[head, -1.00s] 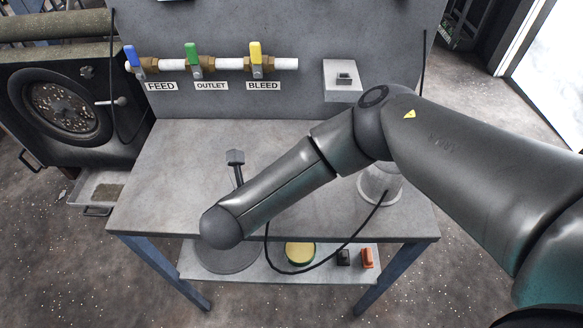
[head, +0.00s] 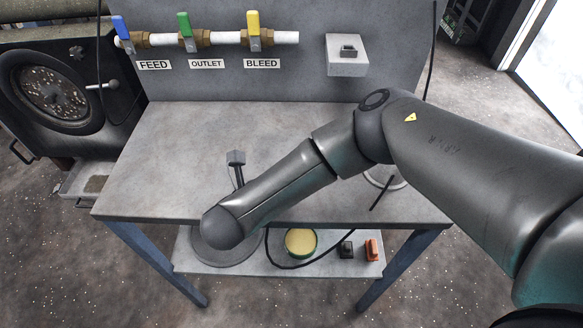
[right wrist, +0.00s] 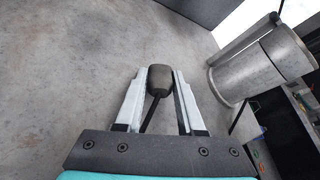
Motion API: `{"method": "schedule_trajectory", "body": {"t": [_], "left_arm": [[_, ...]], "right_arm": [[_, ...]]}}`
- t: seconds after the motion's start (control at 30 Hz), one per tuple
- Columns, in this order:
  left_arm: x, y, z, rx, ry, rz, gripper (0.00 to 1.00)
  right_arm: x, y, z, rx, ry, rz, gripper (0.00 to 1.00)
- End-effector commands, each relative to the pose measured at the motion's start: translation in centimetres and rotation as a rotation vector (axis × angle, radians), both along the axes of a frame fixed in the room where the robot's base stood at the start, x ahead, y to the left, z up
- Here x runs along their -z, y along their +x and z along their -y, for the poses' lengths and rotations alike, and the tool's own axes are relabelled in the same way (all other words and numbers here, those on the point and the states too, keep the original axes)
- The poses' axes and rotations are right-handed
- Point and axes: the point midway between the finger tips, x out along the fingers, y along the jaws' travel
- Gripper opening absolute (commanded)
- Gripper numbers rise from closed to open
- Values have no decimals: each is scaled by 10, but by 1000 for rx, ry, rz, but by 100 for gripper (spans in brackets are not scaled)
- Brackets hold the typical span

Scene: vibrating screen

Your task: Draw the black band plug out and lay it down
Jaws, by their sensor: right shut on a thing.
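My right arm reaches in from the right in the head view. Its gripper is hidden there behind the arm's rounded end; in the right wrist view the gripper (right wrist: 158,90) is shut on a dark plug (right wrist: 160,77) with a thin black stalk or cord. A dark block on a black stalk, apparently the same plug (head: 236,158), shows above the grey bench top (head: 165,165), clear of the wall box. Any band on it cannot be made out. My left gripper is out of view.
A wall box with a dark socket (head: 347,50) sits right of the FEED, OUTLET and BLEED valves. A cylinder (right wrist: 265,65) stands on the bench, mostly hidden by my arm in the head view. The lower shelf (head: 215,267) holds a black block (head: 345,249) and an orange block (head: 372,249).

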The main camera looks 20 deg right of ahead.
Motion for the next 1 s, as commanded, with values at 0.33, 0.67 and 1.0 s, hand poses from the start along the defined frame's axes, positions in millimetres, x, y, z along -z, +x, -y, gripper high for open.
{"method": "schedule_trajectory", "body": {"t": [0.33, 0.67, 1.0], "left_arm": [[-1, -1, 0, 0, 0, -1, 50], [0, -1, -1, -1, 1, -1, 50], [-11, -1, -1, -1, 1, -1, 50]], "right_arm": [[-1, 0, 0, 1, -1, 0, 61], [0, 0, -1, -3, 3, -1, 73], [-5, -7, -10, -9, 5, -6, 73]]}}
